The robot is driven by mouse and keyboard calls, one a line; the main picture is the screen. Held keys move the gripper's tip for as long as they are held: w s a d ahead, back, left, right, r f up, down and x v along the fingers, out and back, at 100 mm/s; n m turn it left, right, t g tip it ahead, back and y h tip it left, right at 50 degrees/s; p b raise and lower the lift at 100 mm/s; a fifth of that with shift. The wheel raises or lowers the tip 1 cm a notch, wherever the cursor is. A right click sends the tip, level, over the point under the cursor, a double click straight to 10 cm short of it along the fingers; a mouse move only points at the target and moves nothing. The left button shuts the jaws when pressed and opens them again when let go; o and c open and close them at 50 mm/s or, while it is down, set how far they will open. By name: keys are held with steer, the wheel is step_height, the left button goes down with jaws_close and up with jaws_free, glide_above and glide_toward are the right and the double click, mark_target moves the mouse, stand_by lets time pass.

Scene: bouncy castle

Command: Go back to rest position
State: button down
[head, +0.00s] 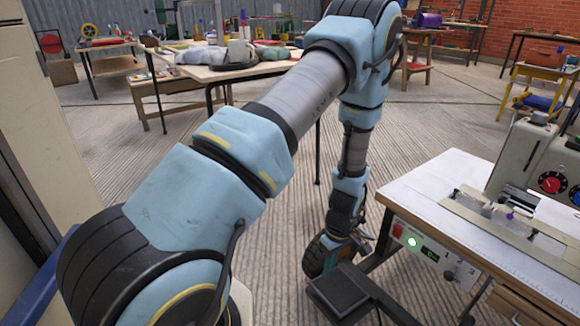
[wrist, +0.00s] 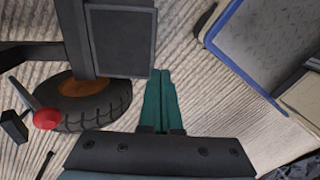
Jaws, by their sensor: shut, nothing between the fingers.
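My gripper (wrist: 160,78) shows in the wrist view with its two green fingers together, shut and empty. It points down toward the ribbed floor (wrist: 205,85), beside a black pedal plate (wrist: 122,40). In the head view my blue and grey arm reaches forward and bends down at the elbow.
The sewing machine table (head: 430,190) stands close at the right, with a black pedal (head: 340,292) low beside my arm. A wheel (wrist: 92,103) lies near the gripper. A work table (head: 235,68) with cloth is farther back. Ribbed floor (head: 120,150) is open at left.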

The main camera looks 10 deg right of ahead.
steer(key=w+a+r+m+h, duration=0.1)
steer(key=w+a+r+m, duration=0.15)
steer(key=a+r, duration=0.5)
steer(key=w+a+r+m, duration=0.1)
steer(key=w+a+r, duration=0.25)
steer(key=r, duration=0.75)
steer(key=s+a+r+m+t, duration=0.25)
steer(key=s+a+r, duration=0.35)
steer(key=a+r, duration=0.6)
step_height(320, 180, up, 30)
steer(key=m+p, duration=0.1)
steer(key=p, duration=2.9)
steer(key=shift+w+a, duration=0.15)
